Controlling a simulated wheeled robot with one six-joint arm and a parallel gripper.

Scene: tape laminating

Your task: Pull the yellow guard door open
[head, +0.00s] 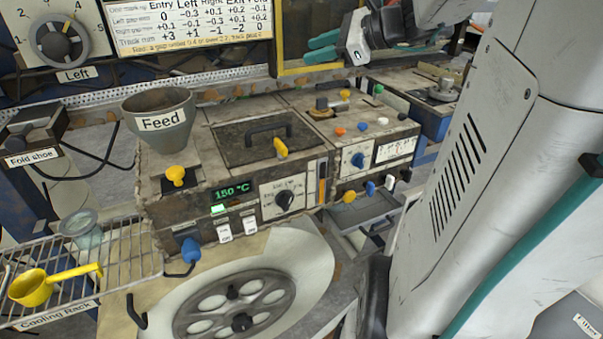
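A yellow frame (306,70), which looks like the guard door, stands at the top of the head view behind the machine. Its left upright and bottom bar show; its top is cut off by the picture edge and its right part is hidden by my arm. I cannot see a handle on it or tell whether it is ajar. My gripper (318,48) has two teal fingers pointing left, with a gap between them and nothing visible in it. The fingers overlap the frame's opening in the picture; I cannot tell whether they touch it.
A worn machine with a grey Feed hopper (160,118), knobs and a black-handled lid (262,145) fills the middle. A wire cooling rack (130,262) with a yellow ladle (36,288) is at lower left. A handwheel (235,305) is at the bottom. My arm covers the right side.

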